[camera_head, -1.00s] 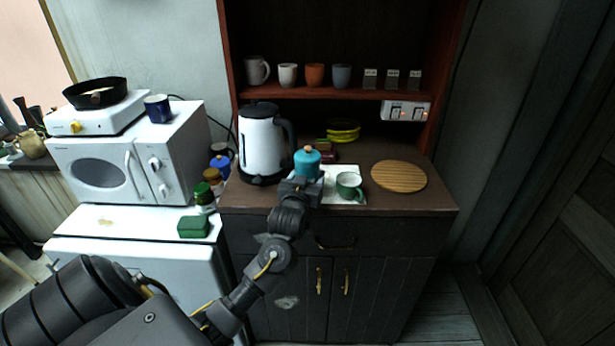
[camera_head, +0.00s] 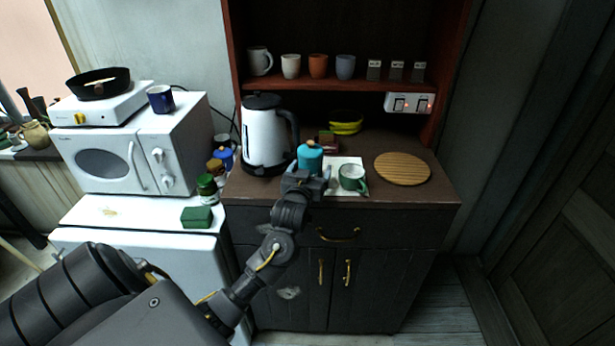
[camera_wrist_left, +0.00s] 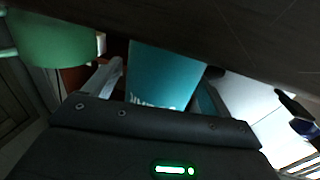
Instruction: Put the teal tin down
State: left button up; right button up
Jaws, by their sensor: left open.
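The teal tin (camera_head: 310,159) with an orange-brown knob stands upright on the cabinet top, at or on the left edge of a white mat (camera_head: 336,163). My left gripper (camera_head: 306,178) is in front of it, low down, with jaws spread. In the left wrist view the teal tin (camera_wrist_left: 165,76) shows between the two fingers, with white lettering on it. Whether a finger still touches it I cannot tell. The gripper hides the tin's base in the head view. My right gripper is not in view.
A green and white mug (camera_head: 352,177) stands close right of the tin, and a white kettle (camera_head: 264,138) close left. A round wooden board (camera_head: 402,168) lies further right. Behind are a yellow item (camera_head: 346,127) and a dark red one (camera_head: 327,146). The cabinet's front edge is near.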

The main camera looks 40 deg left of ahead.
pick_arm(q)
jog(key=b+v, duration=0.2)
jog(key=v, duration=1)
jog(key=shift+r, duration=0.1)
